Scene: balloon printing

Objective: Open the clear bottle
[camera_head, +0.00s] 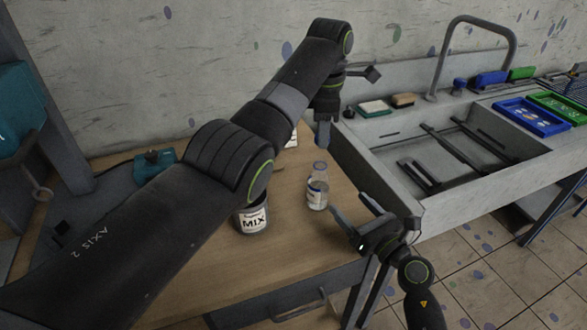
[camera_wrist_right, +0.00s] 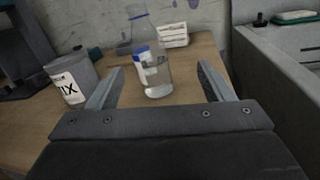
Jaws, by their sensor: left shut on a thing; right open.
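The clear bottle (camera_head: 317,194) stands upright on the wooden table, with a white and blue label. My right gripper (camera_head: 356,222) is open and empty, low to the right of the bottle. Its two fingers (camera_wrist_right: 160,85) frame the bottle's lower part from the near side.
A MIX container (camera_head: 252,219) stands left of the bottle, partly behind my left arm. A white box with print (camera_wrist_right: 173,35) stands behind the bottle. The sink's raised edge (camera_head: 372,178) runs along the table's right side. Coloured trays (camera_head: 533,117) lie beyond the basin.

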